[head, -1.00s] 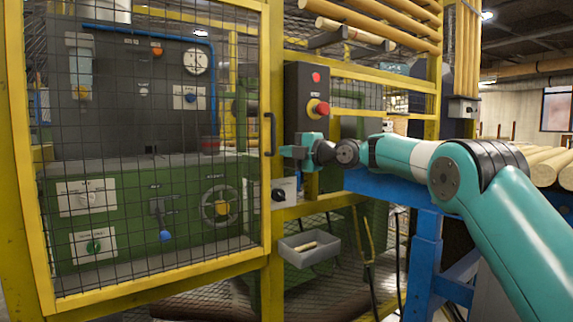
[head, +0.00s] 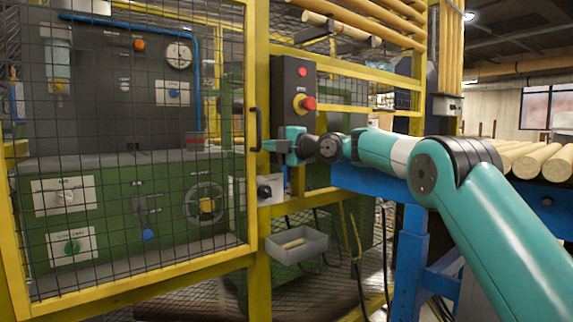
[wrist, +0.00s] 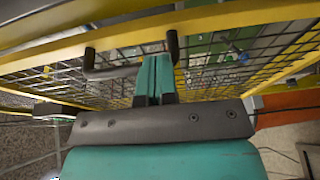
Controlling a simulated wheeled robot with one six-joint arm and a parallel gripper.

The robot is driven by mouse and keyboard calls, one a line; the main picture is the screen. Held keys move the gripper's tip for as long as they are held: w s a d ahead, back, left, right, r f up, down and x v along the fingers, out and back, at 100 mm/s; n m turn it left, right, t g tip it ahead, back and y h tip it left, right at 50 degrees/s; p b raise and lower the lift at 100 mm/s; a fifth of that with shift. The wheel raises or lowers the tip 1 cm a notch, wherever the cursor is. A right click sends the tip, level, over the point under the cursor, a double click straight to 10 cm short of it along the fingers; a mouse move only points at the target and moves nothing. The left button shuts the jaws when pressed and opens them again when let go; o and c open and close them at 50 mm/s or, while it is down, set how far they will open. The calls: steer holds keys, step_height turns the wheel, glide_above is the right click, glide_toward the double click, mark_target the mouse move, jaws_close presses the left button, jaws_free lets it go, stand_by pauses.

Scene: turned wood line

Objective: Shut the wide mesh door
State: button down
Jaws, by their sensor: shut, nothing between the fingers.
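The wide mesh door (head: 247,200) has a yellow frame and fills the left of the head view. Its handle-side edge overlaps a yellow post; I cannot tell whether a gap remains there. A black bar handle (head: 254,130) stands upright on that edge. My gripper (head: 264,147), teal with slim fingers, is shut and empty, just right of the handle's lower part. In the wrist view the shut fingertips (wrist: 155,62) overlap the black handle (wrist: 105,72), near one of its end posts. I cannot tell whether they touch it.
A black control box (head: 293,95) with a red button stands right of the handle, above my gripper. A grey tray (head: 296,244) hangs below it. A blue stand (head: 412,235) and wooden rods (head: 535,160) are on the right. Green machinery (head: 120,215) sits behind the mesh.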

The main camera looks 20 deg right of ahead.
steer(key=s+d, duration=0.5)
steer(key=d, duration=0.7)
steer(key=s+a+f+m+g+h, duration=0.25)
steer(key=s+a+f+m, duration=0.2)
steer(key=s+a, duration=0.3)
steer(key=s+a+f+m+g+h, duration=0.1)
steer(key=s+a+f+m+g, duration=0.35)
steer(key=s, duration=0.45)
steer(key=s+f+m+g+h, duration=0.25)
steer(key=s+f, duration=0.25)
steer(key=s, duration=0.6)
steer(key=s+f+m+g+h, duration=0.15)
steer(key=s+f+m, duration=0.25)
steer(key=s, duration=0.6)
steer(key=s+f+m+g+h, duration=0.15)
steer(key=s+f+m, duration=0.3)
steer(key=s, duration=0.65)
step_height(320, 180, up, 28)
steer(key=y+p, duration=0.1)
steer(key=p, duration=2.6)
steer(key=shift+w+a+n+g+p, duration=0.2)
steer(key=shift+a+n+g+p, duration=0.1)
steer(key=shift+a+g+p, duration=0.1)
steer(key=shift+f, duration=0.15)
